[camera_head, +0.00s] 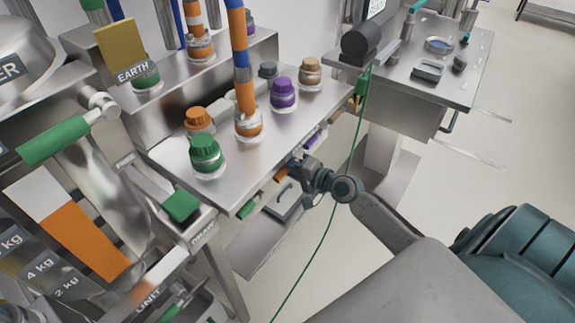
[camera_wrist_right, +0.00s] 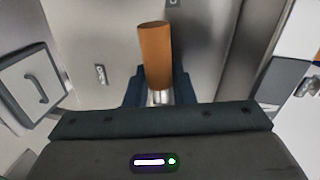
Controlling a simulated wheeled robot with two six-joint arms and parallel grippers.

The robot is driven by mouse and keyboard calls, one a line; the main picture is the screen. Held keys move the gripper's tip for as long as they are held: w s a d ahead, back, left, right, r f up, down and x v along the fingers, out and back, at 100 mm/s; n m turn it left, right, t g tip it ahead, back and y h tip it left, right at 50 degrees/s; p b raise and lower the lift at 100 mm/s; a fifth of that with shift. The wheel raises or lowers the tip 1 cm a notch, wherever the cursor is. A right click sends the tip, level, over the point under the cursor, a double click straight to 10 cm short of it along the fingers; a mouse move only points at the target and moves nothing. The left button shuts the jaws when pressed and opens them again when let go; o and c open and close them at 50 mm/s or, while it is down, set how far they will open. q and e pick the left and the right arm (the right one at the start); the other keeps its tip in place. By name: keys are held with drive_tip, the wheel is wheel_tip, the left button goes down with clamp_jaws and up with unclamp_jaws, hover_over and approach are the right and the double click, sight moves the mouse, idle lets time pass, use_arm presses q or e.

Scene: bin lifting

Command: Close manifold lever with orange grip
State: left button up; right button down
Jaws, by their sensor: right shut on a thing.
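The manifold's orange lever grip (camera_head: 281,174) shows below the front edge of the metal bench, partly hidden by my right gripper. In the right wrist view the orange grip (camera_wrist_right: 155,52) is a cylinder on a silver stem, pointing away from the gripper. My right gripper (camera_head: 294,167) is at the lever, and its dark fingers (camera_wrist_right: 157,90) are shut around the lower end of the grip, by the stem. My left gripper is not in view.
A green grip (camera_head: 246,209) and a purple grip (camera_head: 313,140) flank the orange one under the bench edge. Capped bottle necks, one green (camera_head: 205,153), stand on the bench top (camera_head: 270,140). A thin green cable (camera_head: 335,205) hangs close by my right wrist.

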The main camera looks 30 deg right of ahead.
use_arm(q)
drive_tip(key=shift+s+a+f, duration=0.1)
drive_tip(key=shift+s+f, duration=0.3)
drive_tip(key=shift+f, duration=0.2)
use_arm(e)
drive_tip(key=shift+r+m+y, duration=0.2)
drive_tip(key=shift+m+y, duration=0.1)
drive_tip(key=shift+m, duration=0.2)
drive_tip(key=c, duration=1.3)
unclamp_jaws()
drive_tip(key=shift+s+d, duration=0.2)
drive_tip(key=shift+s, duration=0.2)
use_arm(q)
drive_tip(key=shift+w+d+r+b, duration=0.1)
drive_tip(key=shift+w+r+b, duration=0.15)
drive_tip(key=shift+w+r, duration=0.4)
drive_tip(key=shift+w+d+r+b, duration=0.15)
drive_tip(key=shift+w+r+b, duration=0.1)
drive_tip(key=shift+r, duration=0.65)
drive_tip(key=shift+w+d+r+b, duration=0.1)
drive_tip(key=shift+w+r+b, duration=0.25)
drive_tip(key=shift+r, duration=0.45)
use_arm(e)
drive_tip(key=shift+v, duration=4.9)
